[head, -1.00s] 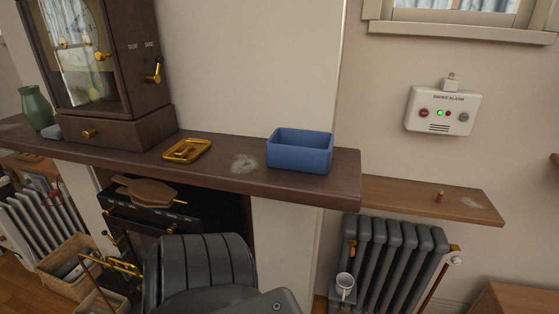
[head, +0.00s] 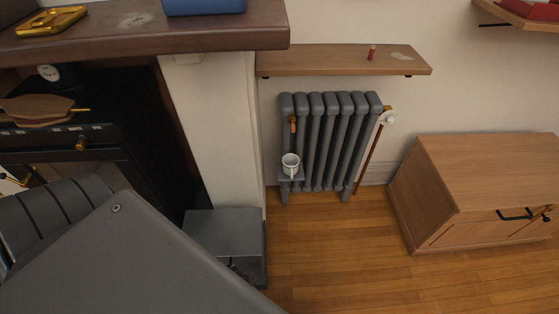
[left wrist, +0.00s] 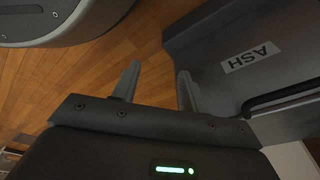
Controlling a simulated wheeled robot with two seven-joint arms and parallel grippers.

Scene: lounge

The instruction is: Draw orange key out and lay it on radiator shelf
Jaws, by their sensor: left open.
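The radiator shelf (head: 320,61) is a wooden wall shelf above the grey radiator (head: 330,150) in the head view. A small orange-brown piece (head: 293,125) shows at the radiator's upper left. Another small orange-brown piece (head: 547,217) shows on the front of the wooden cabinet (head: 490,180) at the right edge. I cannot tell which of them is the orange key. My left gripper (left wrist: 157,84) is open and empty in the left wrist view, over the floor beside a grey box marked ASH (left wrist: 235,45). My right gripper is in neither view.
A small red-brown cylinder (head: 372,53) and a pale dusty patch are on the shelf. The dark mantel (head: 200,38) juts out at upper left. Wooden floor (head: 330,250) is clear before the radiator.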

